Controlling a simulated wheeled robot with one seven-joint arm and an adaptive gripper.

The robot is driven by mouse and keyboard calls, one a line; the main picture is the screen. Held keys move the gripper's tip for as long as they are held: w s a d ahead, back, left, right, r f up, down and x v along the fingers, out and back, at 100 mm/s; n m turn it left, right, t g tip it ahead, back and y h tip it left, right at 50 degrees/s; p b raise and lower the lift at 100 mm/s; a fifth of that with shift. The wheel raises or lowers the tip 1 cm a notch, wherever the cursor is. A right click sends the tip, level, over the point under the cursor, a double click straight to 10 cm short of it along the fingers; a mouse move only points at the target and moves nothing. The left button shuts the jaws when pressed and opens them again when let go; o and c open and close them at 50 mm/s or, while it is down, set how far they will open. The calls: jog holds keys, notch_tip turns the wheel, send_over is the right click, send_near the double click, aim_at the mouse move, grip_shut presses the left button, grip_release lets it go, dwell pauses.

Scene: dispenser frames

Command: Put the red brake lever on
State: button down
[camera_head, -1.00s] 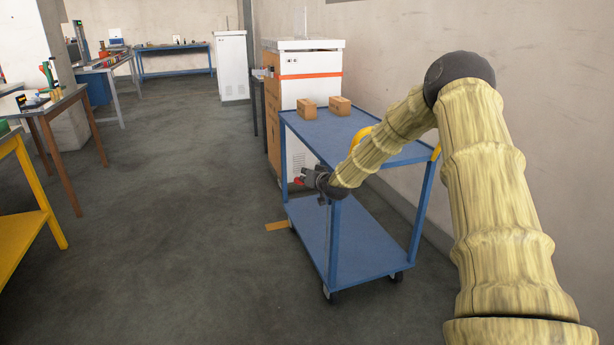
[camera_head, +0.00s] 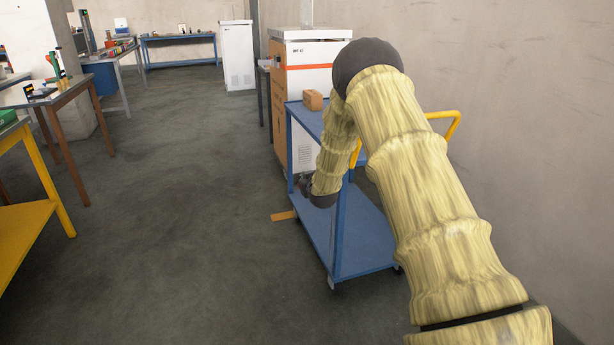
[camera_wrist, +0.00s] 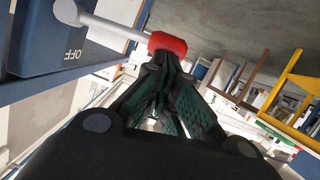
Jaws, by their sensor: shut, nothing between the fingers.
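The brake lever shows in the wrist view as a pale rod (camera_wrist: 112,26) with a red knob (camera_wrist: 168,43). Its grey pivot sits on a blue part (camera_wrist: 40,45) of the trolley, and the rod points away from the lettering OFF (camera_wrist: 73,55). My gripper (camera_wrist: 163,62) is shut and empty, its fingertips close by the red knob. I cannot tell whether they touch it. The lever cannot be made out there.
A brown box (camera_head: 313,100) stands on the trolley's upper shelf. A yellow handle (camera_head: 440,116) rises at its right, near the wall. A white cabinet (camera_head: 305,75) stands behind it.

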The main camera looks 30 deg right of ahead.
notch_tip(320, 180, down, 6)
jog(key=n+h+b, duration=0.2)
jog(key=n, duration=0.2)
dwell(0.3)
jog(key=shift+d+f+n, duration=0.1)
jog(key=shift+n, duration=0.2)
jog(key=w+a+r+p+v, duration=0.1)
jog(key=r+p+v, duration=0.1)
jog(key=v, duration=1.1)
jog(key=shift+w+a, duration=0.15)
jog(key=shift+a, duration=0.1)
dwell(0.3)
